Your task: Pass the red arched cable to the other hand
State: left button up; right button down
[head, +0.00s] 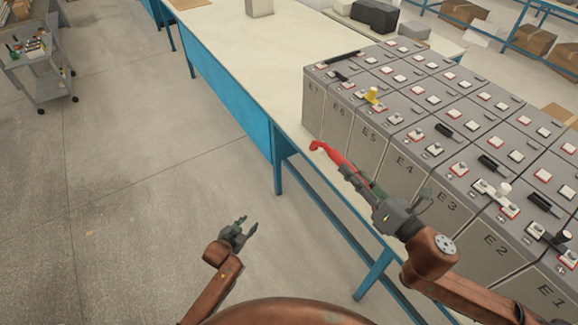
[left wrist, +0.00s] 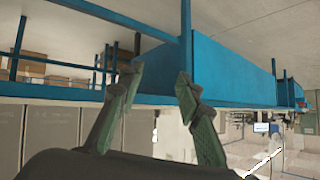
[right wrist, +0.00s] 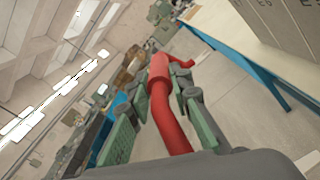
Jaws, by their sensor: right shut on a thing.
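The red arched cable (head: 331,153) is held in my right gripper (head: 358,178), in front of the battery row and above the table's front edge. In the right wrist view the cable (right wrist: 160,95) runs between the green finger pads of my right gripper (right wrist: 155,120), with its bent end beyond the fingertips. My left gripper (head: 246,228) is open and empty, low over the floor to the left of the table. In the left wrist view the two fingers of my left gripper (left wrist: 157,90) stand apart with nothing between them.
Rows of grey batteries (head: 398,158) marked E1 to E7 fill the right of the table (head: 250,70). A yellow piece (head: 372,95) and several black bars lie on them. A grey cart (head: 45,75) stands far left. The floor (head: 150,180) near my left gripper is clear.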

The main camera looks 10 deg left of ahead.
pick_arm(q)
jog(key=w+d+r+m+t+h, duration=0.1)
jog(key=d+r, duration=0.2)
jog(key=r, duration=0.6)
jog(key=w+d+r+m+t+h, duration=0.15)
jog(key=d+r, duration=0.25)
jog(key=r, duration=0.5)
jog(key=d+r+m+t+h, duration=0.1)
jog(key=d+r+h, duration=0.15)
jog(key=r, duration=0.75)
jog(key=m+h, duration=0.3)
send_near(317, 145)
jog(key=x, duration=1)
jog(key=shift+w+d, duration=0.1)
jog(key=shift+w, duration=0.3)
jog(key=shift+s, duration=0.1)
grip_shut()
pick_arm(e)
jog(key=shift+r, duration=0.1)
pick_arm(q)
jog(key=shift+d+m, duration=0.15)
jog(key=shift+m, duration=0.1)
